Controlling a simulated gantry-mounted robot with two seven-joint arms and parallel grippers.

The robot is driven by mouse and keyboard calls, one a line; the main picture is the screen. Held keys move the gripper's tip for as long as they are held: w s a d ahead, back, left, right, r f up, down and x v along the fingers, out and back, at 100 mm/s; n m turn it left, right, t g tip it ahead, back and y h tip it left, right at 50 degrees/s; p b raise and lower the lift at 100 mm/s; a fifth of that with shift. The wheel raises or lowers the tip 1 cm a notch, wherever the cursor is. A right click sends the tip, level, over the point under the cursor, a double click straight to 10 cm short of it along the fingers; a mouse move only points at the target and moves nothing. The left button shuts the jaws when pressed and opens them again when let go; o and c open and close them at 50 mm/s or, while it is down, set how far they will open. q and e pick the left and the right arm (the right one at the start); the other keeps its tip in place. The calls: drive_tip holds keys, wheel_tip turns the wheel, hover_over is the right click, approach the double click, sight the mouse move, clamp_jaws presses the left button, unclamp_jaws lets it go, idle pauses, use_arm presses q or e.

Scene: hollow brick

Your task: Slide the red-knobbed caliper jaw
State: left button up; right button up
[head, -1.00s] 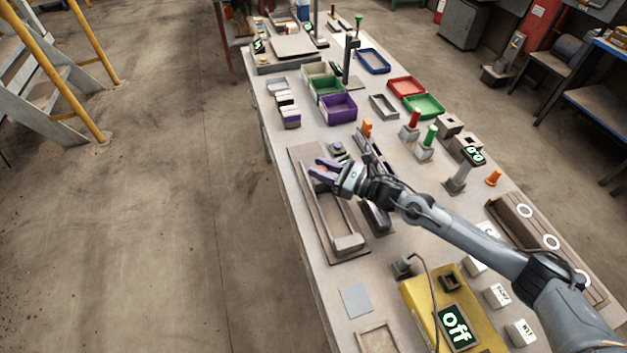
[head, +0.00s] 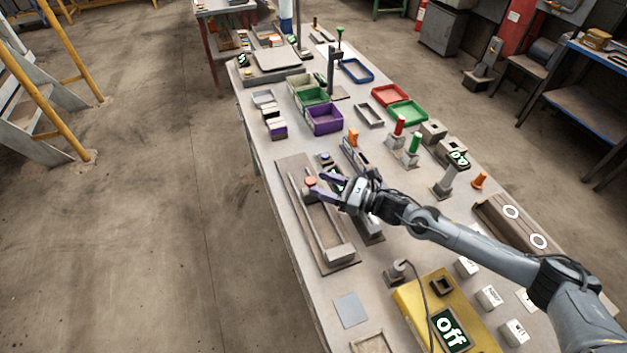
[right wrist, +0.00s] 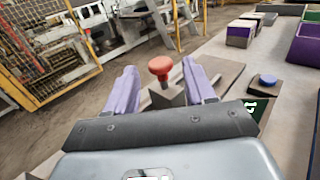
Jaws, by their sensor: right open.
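The red knob (head: 311,181) of the caliper jaw stands near the far end of the caliper's flat frame (head: 316,232). In the right wrist view the red knob (right wrist: 161,68) sits on a short stem above a grey jaw block (right wrist: 166,97). My right gripper (head: 311,188) is open, with its purple fingers to either side of the knob. In the right wrist view the fingers (right wrist: 160,85) are apart, and the knob shows between and slightly beyond their tips. I see no contact. My left gripper is not in view.
A blue button (head: 325,158) and a dark display lie just right of the caliper. A purple bin (head: 324,119) stands farther back.

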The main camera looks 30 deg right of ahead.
drive_tip(key=v, duration=0.6)
drive_tip(key=shift+s+d, duration=0.2)
drive_tip(key=shift+s, duration=0.05)
